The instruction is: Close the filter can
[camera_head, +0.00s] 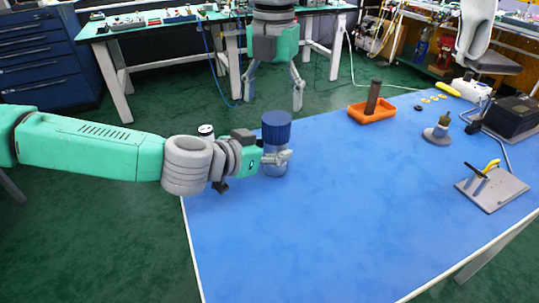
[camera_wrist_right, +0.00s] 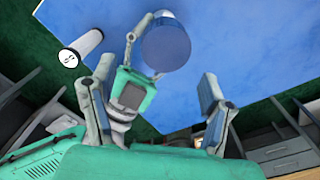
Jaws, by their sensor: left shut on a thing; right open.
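The filter can has a blue lid (camera_head: 277,126) over a clear grey body (camera_head: 274,168), upright at the table's left edge. The lid sits on the body; I cannot tell how tightly. My left gripper (camera_head: 278,158) is shut around the can's body below the lid. My right gripper (camera_head: 274,98) hangs open and empty behind and above the can. In the right wrist view the blue lid (camera_wrist_right: 166,46) lies beyond my open right fingers (camera_wrist_right: 156,72), apart from them. A white cylinder with a dark-marked end (camera_wrist_right: 82,48) shows there, partly hidden behind my left arm in the head view (camera_head: 206,130).
The blue table (camera_head: 330,220) is clear in its middle. An orange tray (camera_head: 371,112) with a dark cylinder (camera_head: 374,97) stands at the back. A grey plate with a yellow-handled tool (camera_head: 492,188), a grey round-based part (camera_head: 437,133) and a black box (camera_head: 514,116) are at the right.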

